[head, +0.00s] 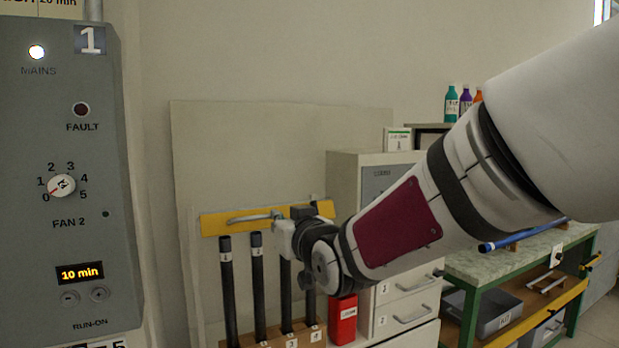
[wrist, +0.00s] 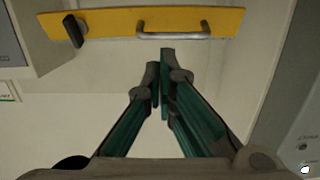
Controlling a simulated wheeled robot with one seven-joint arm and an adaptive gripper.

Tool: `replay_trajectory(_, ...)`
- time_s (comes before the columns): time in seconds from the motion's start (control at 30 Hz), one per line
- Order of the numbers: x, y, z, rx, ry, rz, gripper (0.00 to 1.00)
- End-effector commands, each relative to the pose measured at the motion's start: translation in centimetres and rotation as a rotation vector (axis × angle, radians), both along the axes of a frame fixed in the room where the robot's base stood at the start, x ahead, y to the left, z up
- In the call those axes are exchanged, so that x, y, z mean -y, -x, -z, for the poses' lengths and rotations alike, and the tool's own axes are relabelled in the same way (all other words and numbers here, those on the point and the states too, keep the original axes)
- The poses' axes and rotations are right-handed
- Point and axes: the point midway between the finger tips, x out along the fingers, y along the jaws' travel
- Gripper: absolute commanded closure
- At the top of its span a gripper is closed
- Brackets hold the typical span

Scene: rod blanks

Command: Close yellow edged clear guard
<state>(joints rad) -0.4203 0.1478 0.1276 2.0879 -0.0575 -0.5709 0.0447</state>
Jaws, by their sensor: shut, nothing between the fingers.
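The clear guard (head: 250,150) is a large see-through panel against the wall in the head view. Its yellow edge (head: 222,224) runs along the bottom, across the tops of the dark rods. It carries a grey bar handle (head: 250,217) and a dark block. In the wrist view the yellow edge (wrist: 110,24) lies across the top with the handle (wrist: 173,34) at its middle right. My gripper (wrist: 161,68) is shut and empty, its fingertips just below the handle; I cannot tell if they touch. In the head view my gripper (head: 284,232) is at the handle's right end.
Several dark rods (head: 259,290) stand in a wooden block (head: 275,338) below the yellow edge. A red box (head: 342,320) and a drawer cabinet (head: 405,318) stand to the right. A grey control panel (head: 65,180) fills the left. A green bench (head: 530,255) is at far right.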

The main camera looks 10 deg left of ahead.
Motion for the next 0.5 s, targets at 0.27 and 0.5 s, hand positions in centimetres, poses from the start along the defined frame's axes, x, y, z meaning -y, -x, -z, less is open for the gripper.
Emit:
replay_trajectory(0.27, -0.3, 1.2, -4.2, 0.015, -0.002, -0.005, 1.00)
replay_trajectory(0.5, -0.4, 2.2, -5.9, 0.027, 0.000, -0.013, 1.00)
